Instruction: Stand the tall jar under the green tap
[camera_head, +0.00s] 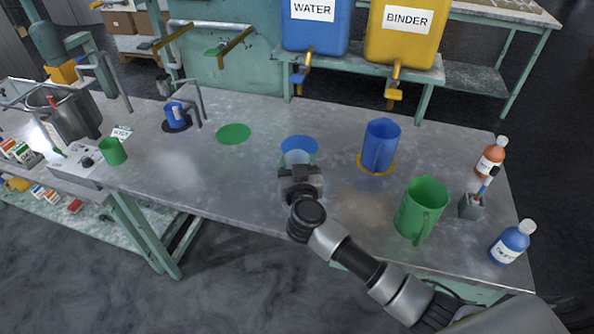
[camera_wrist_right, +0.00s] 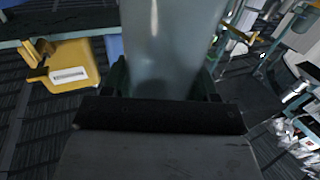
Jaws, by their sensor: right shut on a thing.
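The tall jar (camera_head: 297,158), pale and translucent, is in the jaws of my right gripper (camera_head: 300,171) in the head view. It overlaps the near part of a blue disc (camera_head: 299,143) below the blue water tank; I cannot tell whether it touches the table. The jar fills the upper middle of the wrist view (camera_wrist_right: 172,45), between the fingers. My left gripper is not in view.
A blue jug (camera_head: 380,145) stands on a yellow disc, and a green mug (camera_head: 421,208) is nearer on the right. The blue water tank (camera_head: 315,28) and yellow binder tank (camera_head: 405,45) have low spouts. The tabletop between the green disc and the jar is clear.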

